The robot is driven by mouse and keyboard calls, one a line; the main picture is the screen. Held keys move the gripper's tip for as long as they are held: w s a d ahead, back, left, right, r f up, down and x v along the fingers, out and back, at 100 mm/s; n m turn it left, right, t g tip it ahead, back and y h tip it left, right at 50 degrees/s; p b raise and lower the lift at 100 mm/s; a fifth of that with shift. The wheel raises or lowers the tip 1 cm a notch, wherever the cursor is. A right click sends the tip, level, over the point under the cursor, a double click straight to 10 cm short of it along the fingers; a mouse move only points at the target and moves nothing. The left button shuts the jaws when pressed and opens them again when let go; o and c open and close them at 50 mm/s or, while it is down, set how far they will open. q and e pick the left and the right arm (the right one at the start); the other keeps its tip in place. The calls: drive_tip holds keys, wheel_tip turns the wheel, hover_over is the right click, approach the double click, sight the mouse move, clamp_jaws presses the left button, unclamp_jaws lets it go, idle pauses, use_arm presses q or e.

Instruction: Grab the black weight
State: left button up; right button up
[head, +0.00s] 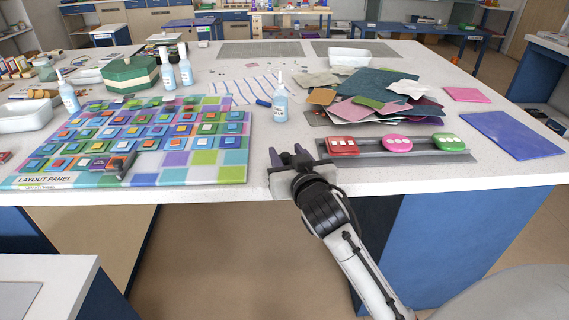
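A small dark grey, blocky object (121,162), which may be the black weight, lies on the front part of the colourful layout panel (204,174). Orange and red tiles sit close around it, and its exact shape is hard to tell. My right gripper (289,156) is at the table's front edge, right of the panel and well apart from the dark object. Its two dark fingers point away over the table and stand apart, with nothing seen between them. My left gripper is not in view.
A grey rail (407,157) bearing red, pink and green dotted pieces is just right of my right gripper. Behind are a clear bottle (280,105), a pile of coloured sheets (372,88) and a green box (131,76).

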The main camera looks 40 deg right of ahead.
sight(284, 153)
drive_tip(key=x, duration=0.4)
drive_tip(key=shift+w+f, duration=0.35)
drive_tip(key=shift+r, duration=0.1)
clamp_jaws()
